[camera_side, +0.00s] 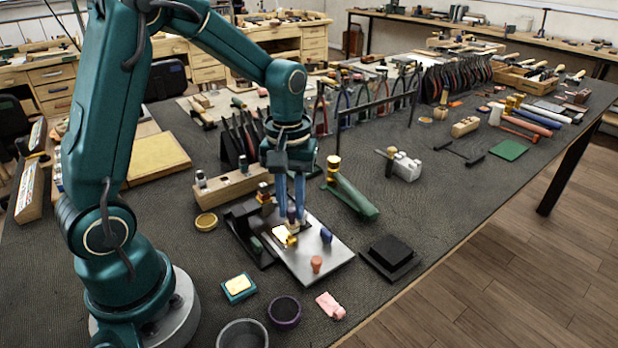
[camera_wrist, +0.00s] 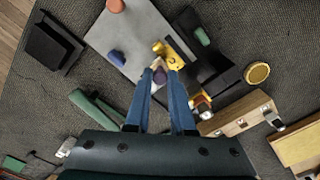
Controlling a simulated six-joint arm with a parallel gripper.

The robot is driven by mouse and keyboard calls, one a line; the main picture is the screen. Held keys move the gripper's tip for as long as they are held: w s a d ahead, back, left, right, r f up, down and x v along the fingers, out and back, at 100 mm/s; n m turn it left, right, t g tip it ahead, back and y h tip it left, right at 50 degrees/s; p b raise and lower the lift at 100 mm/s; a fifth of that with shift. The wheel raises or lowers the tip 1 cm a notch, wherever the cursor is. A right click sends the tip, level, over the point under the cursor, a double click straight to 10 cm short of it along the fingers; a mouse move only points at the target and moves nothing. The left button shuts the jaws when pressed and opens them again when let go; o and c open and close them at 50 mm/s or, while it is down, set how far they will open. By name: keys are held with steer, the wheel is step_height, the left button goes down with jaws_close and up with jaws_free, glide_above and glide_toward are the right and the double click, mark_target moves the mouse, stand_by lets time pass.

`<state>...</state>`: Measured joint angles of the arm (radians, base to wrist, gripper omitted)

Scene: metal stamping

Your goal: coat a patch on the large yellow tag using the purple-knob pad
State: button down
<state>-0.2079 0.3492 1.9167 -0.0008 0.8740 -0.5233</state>
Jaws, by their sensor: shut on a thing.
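My gripper (camera_side: 291,219) has blue fingers and is shut on the purple-knob pad, whose purple knob (camera_side: 292,213) shows between the fingertips. The knob (camera_wrist: 160,77) also shows between the fingers in the wrist view. The large yellow tag (camera_side: 280,232) lies at the left part of a grey metal plate (camera_side: 310,272), just by the fingertips. In the wrist view the tag (camera_wrist: 182,49) is just beyond the fingertips and partly covered. A small gold piece (camera_side: 291,241) sits in front of it. The pad's underside is hidden, so I cannot tell whether it touches the tag.
A blue knob (camera_side: 326,236) and an orange knob (camera_side: 316,264) stand on the plate. A black block (camera_side: 390,252) lies to the right, a green-handled tool (camera_side: 350,196) behind. A teal box with a yellow pad (camera_side: 238,288), a purple bowl (camera_side: 284,312) and a pink cloth (camera_side: 330,305) lie in front.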

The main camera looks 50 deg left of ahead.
steer(key=shift+f, duration=0.35)
stand_by(0.6)
steer(key=shift+s, duration=1.65)
steer(key=shift+w, duration=1.8)
steer(key=shift+s, duration=0.1)
steer(key=shift+s, duration=1.05)
steer(key=shift+w, duration=0.1)
